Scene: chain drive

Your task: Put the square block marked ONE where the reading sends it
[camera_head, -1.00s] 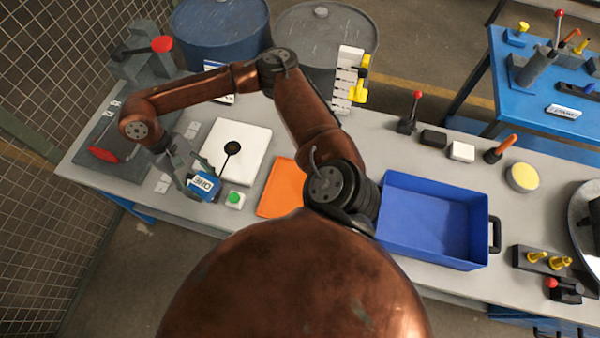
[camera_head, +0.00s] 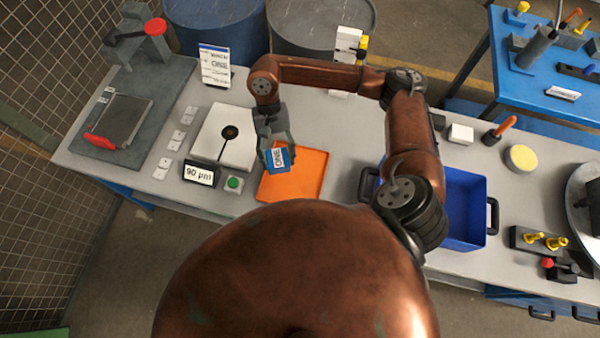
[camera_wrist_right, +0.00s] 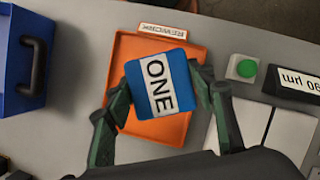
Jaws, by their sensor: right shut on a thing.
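The square block marked ONE (camera_head: 279,159) is blue with a white label band; it also shows large in the right wrist view (camera_wrist_right: 157,84). My right gripper (camera_head: 276,150) is shut on it, one finger on each side. It holds the block over the orange tray (camera_head: 300,181), which bears a REWORK label (camera_wrist_right: 163,30) in the wrist view. I cannot tell the block's height above the tray. The dark display (camera_head: 199,174) reads 90 µm. A card (camera_head: 214,65) with ONE among its print stands at the back; its smaller lines are too small to read. My left gripper is not in view.
A white plate with a black probe (camera_head: 229,132) lies left of the tray, with a green button (camera_head: 233,183) in front. A blue bin (camera_head: 466,210) stands to the right, partly behind my arm. A grey fixture with a red handle (camera_head: 100,141) is far left.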

